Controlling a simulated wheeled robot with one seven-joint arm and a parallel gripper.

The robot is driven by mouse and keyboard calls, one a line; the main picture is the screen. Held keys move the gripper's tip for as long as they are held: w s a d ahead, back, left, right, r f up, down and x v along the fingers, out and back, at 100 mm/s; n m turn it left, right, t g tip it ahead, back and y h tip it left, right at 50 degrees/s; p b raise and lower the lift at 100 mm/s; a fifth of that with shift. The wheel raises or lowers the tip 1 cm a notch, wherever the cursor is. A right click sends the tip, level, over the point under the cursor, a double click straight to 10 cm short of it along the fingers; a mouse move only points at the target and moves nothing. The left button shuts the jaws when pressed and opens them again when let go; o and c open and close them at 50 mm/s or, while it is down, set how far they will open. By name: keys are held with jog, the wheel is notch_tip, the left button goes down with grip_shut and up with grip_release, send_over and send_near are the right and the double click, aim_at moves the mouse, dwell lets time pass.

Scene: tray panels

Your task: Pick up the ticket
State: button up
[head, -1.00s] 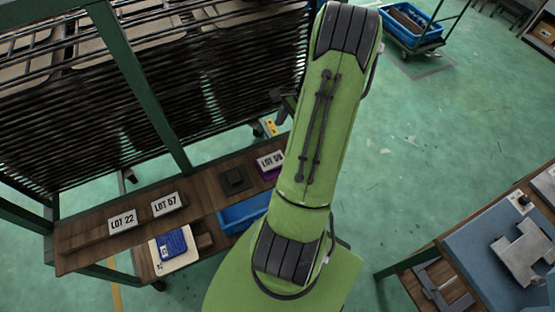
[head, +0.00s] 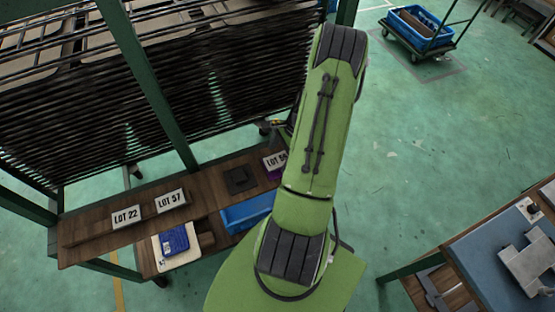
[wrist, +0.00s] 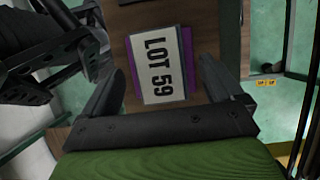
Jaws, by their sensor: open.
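A white ticket reading LOT 59 (wrist: 162,65) has a purple backing that shows at its sides. In the wrist view it lies between the two fingers of my open gripper (wrist: 162,72); I cannot tell whether they touch it. In the head view this ticket (head: 273,161) is at the right end of the wooden shelf (head: 213,182), its right part hidden by my green arm. In that view my gripper is mostly hidden behind the arm.
Cards LOT 22 (head: 126,216) and LOT 57 (head: 170,201) stand left along the shelf, with a dark block (head: 239,179) nearer. A blue bin (head: 246,212) and a blue item (head: 174,240) sit below. The black-slatted rack (head: 150,100) rises behind.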

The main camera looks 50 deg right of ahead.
jog(key=shift+f, duration=0.25)
jog(key=c, duration=1.1)
